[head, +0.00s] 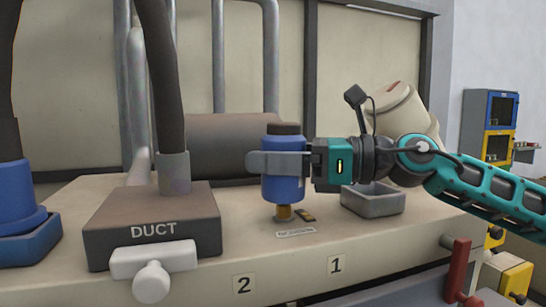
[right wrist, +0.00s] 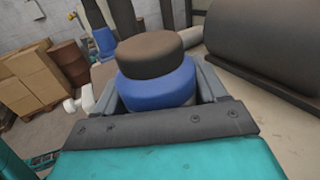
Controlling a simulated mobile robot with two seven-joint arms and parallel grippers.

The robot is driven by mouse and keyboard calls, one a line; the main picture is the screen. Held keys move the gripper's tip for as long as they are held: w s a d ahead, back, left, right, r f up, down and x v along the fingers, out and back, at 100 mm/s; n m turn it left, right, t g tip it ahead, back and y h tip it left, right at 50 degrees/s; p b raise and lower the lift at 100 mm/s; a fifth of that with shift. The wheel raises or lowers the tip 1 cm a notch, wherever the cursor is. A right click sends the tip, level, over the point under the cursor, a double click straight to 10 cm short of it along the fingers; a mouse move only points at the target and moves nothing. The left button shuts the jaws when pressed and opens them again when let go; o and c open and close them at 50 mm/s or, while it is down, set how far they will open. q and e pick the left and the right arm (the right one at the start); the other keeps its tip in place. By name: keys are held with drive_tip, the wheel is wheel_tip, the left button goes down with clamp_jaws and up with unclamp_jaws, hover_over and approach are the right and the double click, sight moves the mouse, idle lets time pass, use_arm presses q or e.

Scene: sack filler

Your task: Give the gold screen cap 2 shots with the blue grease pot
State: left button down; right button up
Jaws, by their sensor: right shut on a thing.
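The blue grease pot (head: 283,189) is upright with a dark lid, and my right gripper (head: 264,163) is shut around its upper body. In the right wrist view the pot (right wrist: 157,87) sits between the two fingers. A small gold-brown piece (head: 284,212) shows directly under the pot, over the bench top; it looks like the gold screen cap, but I cannot tell where pot tip and cap meet. A small dark and gold flat piece (head: 305,214) lies just right of it, behind a label plate (head: 296,232). My left gripper is out of view.
A dark DUCT block (head: 153,225) with a hose stands to the left. A grey tray (head: 373,201) is to the right, and a dark cylinder (head: 225,146) lies behind. A blue stand (head: 28,240) is at the far left. The bench front carries the numbers 2 and 1.

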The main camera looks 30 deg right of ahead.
sight(274, 135)
drive_tip(key=shift+r, duration=0.1)
wheel_tip(274, 135, up, 3)
drive_tip(key=p, duration=0.3)
drive_tip(key=shift+r+p, duration=0.55)
drive_tip(key=shift+r, duration=0.45)
